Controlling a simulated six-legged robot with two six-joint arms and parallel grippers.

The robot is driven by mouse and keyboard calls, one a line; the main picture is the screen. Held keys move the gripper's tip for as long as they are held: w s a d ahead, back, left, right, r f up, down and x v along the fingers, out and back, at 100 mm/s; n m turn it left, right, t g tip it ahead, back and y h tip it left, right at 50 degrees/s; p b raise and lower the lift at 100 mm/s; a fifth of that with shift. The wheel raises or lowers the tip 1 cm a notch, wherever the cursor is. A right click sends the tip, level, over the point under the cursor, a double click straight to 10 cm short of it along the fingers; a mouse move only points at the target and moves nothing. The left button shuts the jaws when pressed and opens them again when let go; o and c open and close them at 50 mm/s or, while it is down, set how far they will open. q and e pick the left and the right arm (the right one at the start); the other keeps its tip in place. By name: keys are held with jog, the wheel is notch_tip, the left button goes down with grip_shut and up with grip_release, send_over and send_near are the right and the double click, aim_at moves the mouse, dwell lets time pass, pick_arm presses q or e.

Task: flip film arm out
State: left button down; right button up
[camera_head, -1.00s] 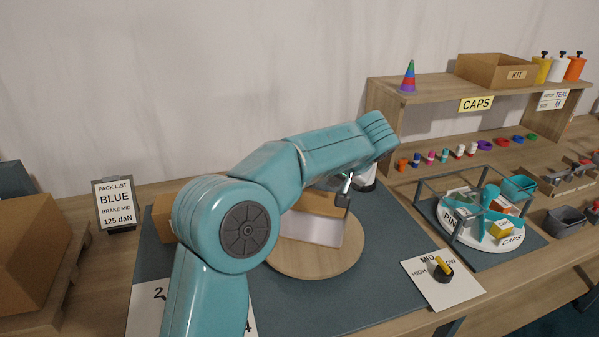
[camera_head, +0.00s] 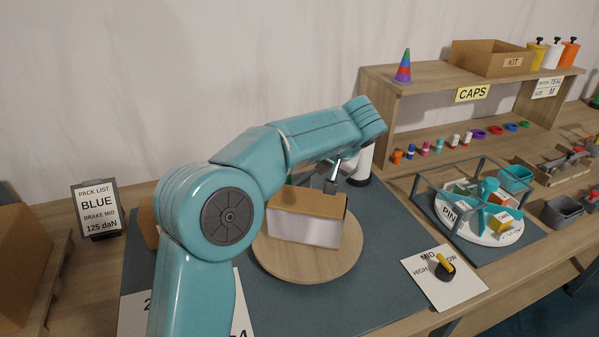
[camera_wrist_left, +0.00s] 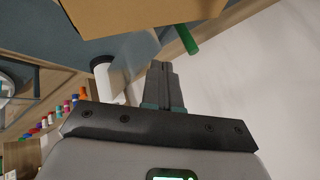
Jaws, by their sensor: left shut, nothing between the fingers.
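My left gripper (camera_head: 332,187) is shut and empty, pointing down at the far right edge of a brown-topped box with white sides (camera_head: 303,230). Whether it touches the box is unclear. The box sits on a round wooden turntable (camera_head: 345,258). A white roll on a dark base (camera_head: 361,166) stands behind the gripper, partly hidden by my arm. In the left wrist view the shut fingers (camera_wrist_left: 161,70) lie between a white cylinder (camera_wrist_left: 104,78) and a green rod (camera_wrist_left: 188,39), apart from both. I cannot tell which part is the film arm. My right gripper is out of view.
A brake dial with a yellow pointer (camera_head: 444,263) is at the front right. A caged carousel (camera_head: 452,229) and a caps shelf (camera_head: 440,80) stand to the right. A pack list sign (camera_head: 98,208) and a large carton (camera_head: 22,265) are at the left.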

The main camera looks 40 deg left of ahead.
pick_arm(q)
jog(key=x, duration=0.3)
jog(key=a+p+x, duration=0.1)
jog(key=x, duration=0.3)
jog(key=s+a+r+p+x, duration=0.1)
jog(key=x, duration=0.3)
jog(key=shift+s+a, duration=0.1)
jog(key=shift+a, duration=0.05)
jog(key=shift+s+a, duration=0.15)
jog(key=shift+a, duration=0.25)
jog(key=shift+f, duration=0.1)
jog(key=shift+a, duration=0.25)
